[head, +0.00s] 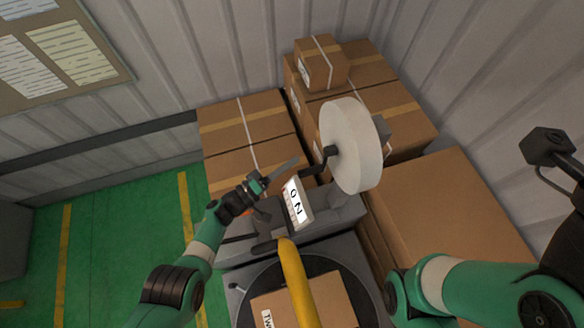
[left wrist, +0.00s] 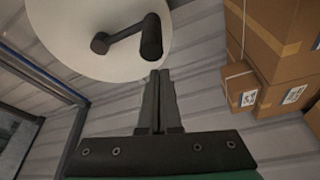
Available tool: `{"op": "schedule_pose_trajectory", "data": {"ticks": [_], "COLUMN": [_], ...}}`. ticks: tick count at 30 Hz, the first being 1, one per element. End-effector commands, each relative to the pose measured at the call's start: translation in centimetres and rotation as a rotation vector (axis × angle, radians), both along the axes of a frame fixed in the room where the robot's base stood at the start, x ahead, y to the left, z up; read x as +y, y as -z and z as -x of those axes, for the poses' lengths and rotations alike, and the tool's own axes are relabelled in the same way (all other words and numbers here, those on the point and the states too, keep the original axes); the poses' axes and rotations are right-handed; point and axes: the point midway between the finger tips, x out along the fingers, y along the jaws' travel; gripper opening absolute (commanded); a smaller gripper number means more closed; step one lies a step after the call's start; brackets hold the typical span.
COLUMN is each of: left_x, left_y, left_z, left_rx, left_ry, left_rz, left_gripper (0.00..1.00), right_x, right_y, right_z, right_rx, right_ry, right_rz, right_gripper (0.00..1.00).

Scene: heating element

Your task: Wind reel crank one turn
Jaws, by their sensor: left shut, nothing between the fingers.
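The white reel (head: 362,150) stands upright on a grey machine. Its dark crank (head: 320,160) sticks out from the face on the left side, with its knob toward my left gripper. My left gripper (head: 295,161) is shut and empty, its tips just left of the crank knob. In the left wrist view, the shut fingers (left wrist: 160,76) point up at the reel (left wrist: 75,30), and the crank knob (left wrist: 151,37) is just beyond the tips. I cannot tell whether they touch. My right arm shows at the right, but its fingers are not seen.
A grey machine with a white label (head: 297,203) sits below the reel. A yellow curved part (head: 294,280) stands over a carton (head: 335,300) on a round dark plate. Stacked cartons (head: 245,118) stand behind, and a large carton (head: 450,210) is at right. Green floor is clear at left.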

Motion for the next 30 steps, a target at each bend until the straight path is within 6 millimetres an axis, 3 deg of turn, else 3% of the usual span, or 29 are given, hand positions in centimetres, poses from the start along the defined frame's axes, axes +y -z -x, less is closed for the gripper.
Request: {"op": "schedule_pose_trajectory", "data": {"ticks": [2,3,6,15,30], "left_x": [0.9,1.6,3.8,8.0,8.0], "left_y": [0.1,-0.6,-0.9,0.0,0.3], "left_z": [-1.2,-1.1,1.1,5.0,5.5], "left_rx": [-0.005,0.0,0.004,0.001,-0.001], "left_ry": [-0.008,-0.012,-0.013,-0.011,-0.001], "left_rz": [-0.001,0.0,-0.001,0.0,0.0], "left_gripper": [0.0,0.0,0.0,0.0,0.0], "right_x": [0.0,0.0,0.0,0.0,0.0], "right_y": [1.4,0.5,-2.1,-3.9,-3.9], "right_z": [0.0,-0.1,0.0,0.0,0.0], "right_rx": [0.0,0.003,-0.001,0.0,0.001], "right_ry": [0.0,0.0,0.0,0.0,0.0], "right_rz": [0.0,0.0,0.0,0.0,0.0], "right_gripper": [0.0,0.0,0.0,0.0,0.0]}}
